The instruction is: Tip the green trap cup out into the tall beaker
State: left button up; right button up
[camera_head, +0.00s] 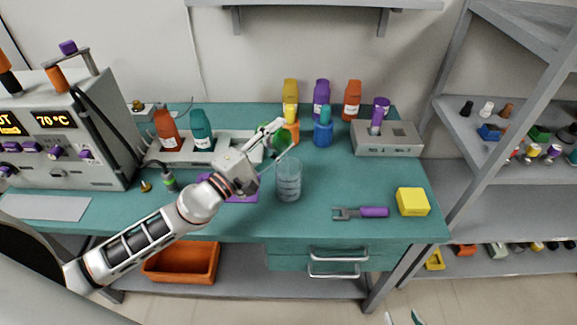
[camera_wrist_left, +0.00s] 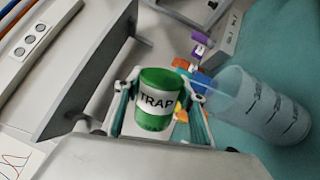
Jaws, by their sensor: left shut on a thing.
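My left gripper (camera_head: 275,136) is shut on the green trap cup (camera_head: 283,140), above the bench and just behind the tall beaker. In the left wrist view the trap cup (camera_wrist_left: 157,100), with a white TRAP label, sits between the fingers of the left gripper (camera_wrist_left: 160,108). The clear tall beaker (camera_head: 289,182) stands upright on the bench; this beaker (camera_wrist_left: 262,108) also shows right of the cup in the wrist view. The cup's contents cannot be seen. Only the fingertips of my right gripper (camera_head: 403,318) show at the bottom edge, apart, with nothing visible between them.
Several coloured bottles (camera_head: 322,92) and a grey device (camera_head: 388,138) stand behind. A purple-handled tool (camera_head: 372,212) and a yellow block (camera_head: 412,202) lie right of the beaker. A purple mat (camera_head: 242,190) lies left of it. The bench (camera_head: 340,180) is clear just right of the beaker.

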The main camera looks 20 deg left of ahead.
aim_at(288, 143)
pick_arm(q)
jog(key=shift+s+d+f+m, duration=0.1)
jog(key=shift+d+f+m, duration=0.1)
jog(key=shift+m, duration=0.2)
pick_arm(e)
jog(key=shift+f, duration=0.1)
pick_arm(q)
jog(key=shift+s+d+r+m, duration=0.1)
jog(key=shift+d+r+m, duration=0.1)
jog(key=shift+m, duration=0.7)
dwell(0.4)
jog(key=shift+s+d+r+m+g+h+p, duration=0.1)
jog(key=shift+d+m+g+h+p, duration=0.2)
jog(key=shift+m, duration=0.75)
jog(key=shift+s+d+r+m+h+p, duration=0.1)
jog(key=shift+m+h+p, duration=0.25)
jog(key=shift+m, duration=0.7)
pick_arm(e)
jog(key=shift+r, duration=0.9)
pick_arm(q)
jog(key=shift+s+d+m+g+p, duration=0.15)
jog(key=shift+m+p, duration=0.2)
jog(key=shift+m, duration=0.2)
jog(key=shift+d+m+g+p, duration=0.15)
jog(key=shift+m+p, duration=0.15)
jog(key=shift+m, duration=0.25)
pick_arm(e)
jog(key=shift+w+d+r, duration=0.1)
jog(key=shift+r, duration=0.5)
